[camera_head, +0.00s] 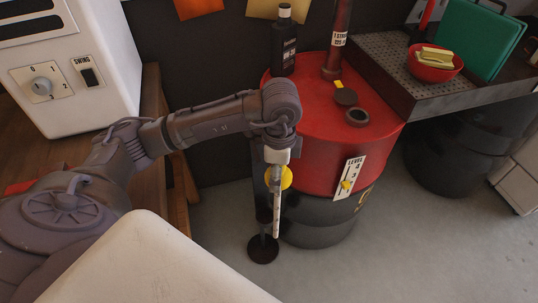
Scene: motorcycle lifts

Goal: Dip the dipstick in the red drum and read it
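The red drum (322,150) stands right of centre, with a black lower part. Its top has a round dark-rimmed opening (357,117) beside a dark round cap (345,97). A white level scale (350,177) with a yellow pointer is on its front. My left gripper (276,172) points down in front of the drum's left side, apart from the opening. It appears shut on the dipstick (276,214), a pale upright rod with a yellow round handle (286,177). The fingertips are partly hidden. My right gripper is not in view.
A black stand (262,249) is on the floor below the dipstick. A black bottle (284,42) and a red pump tube (337,42) rise from the drum top. A perforated grey bench (385,62) with a red bowl (434,70) and green case (482,40) borders the right.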

